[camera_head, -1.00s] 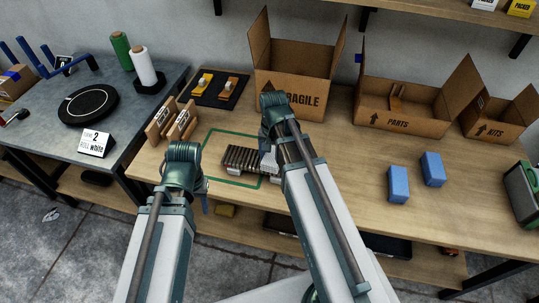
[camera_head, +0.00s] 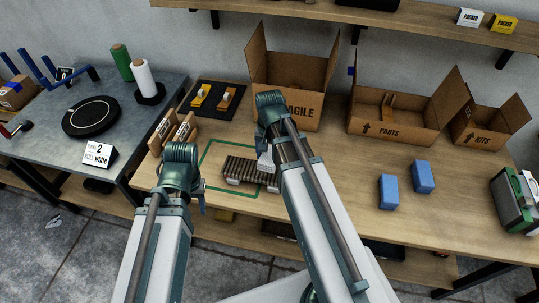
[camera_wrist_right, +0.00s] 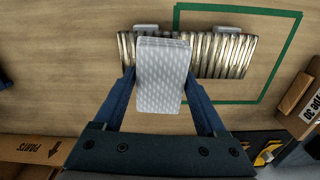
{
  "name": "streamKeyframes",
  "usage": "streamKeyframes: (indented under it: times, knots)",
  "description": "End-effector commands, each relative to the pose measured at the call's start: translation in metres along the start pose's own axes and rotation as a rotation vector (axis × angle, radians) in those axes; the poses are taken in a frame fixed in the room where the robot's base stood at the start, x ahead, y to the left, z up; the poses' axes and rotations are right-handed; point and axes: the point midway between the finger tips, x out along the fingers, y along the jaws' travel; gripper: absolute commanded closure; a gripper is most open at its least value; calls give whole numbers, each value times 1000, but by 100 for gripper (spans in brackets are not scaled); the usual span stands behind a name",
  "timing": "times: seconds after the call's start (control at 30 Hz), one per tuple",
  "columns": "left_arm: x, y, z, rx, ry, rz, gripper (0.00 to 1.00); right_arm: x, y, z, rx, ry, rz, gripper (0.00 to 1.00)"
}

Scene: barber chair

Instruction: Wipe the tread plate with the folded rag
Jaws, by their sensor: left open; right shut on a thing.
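The ribbed metal tread plate (camera_head: 240,169) lies on the wooden bench, partly inside a green taped outline. It also spans the top of the right wrist view (camera_wrist_right: 217,54). My right gripper (camera_wrist_right: 160,82) is shut on the folded rag (camera_wrist_right: 161,88), a pale grey patterned block. In the wrist view the rag overlaps the plate's left part; I cannot tell whether it touches. In the head view the rag (camera_head: 265,161) shows at the plate's right end, partly hidden by my right arm. My left gripper (camera_head: 203,205) is open and empty at the bench's front edge, its fingers mostly hidden.
Cardboard boxes marked FRAGILE (camera_head: 300,110) and PARTS (camera_head: 387,130) stand at the back. Two blue blocks (camera_head: 388,191) lie to the right. Wooden holders (camera_head: 172,132) and a black mat (camera_head: 205,117) are left of the FRAGILE box.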

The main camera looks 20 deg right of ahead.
Motion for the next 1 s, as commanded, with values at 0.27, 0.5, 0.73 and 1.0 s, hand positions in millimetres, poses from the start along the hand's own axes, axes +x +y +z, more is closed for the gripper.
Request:
streamKeyframes:
  times: [0.27,0.5,0.73,1.0]
  knots:
    - [-1,0,0,0,0,0,50,-1,0,0,0,0,0,71]
    - [-22,-2,1,0,0,0,50,-22,0,0,0,0,0,71]
    - [-30,-3,2,0,0,0,50,-30,0,0,0,0,0,71]
    - [-29,-3,2,0,0,0,50,-29,0,0,0,0,0,71]
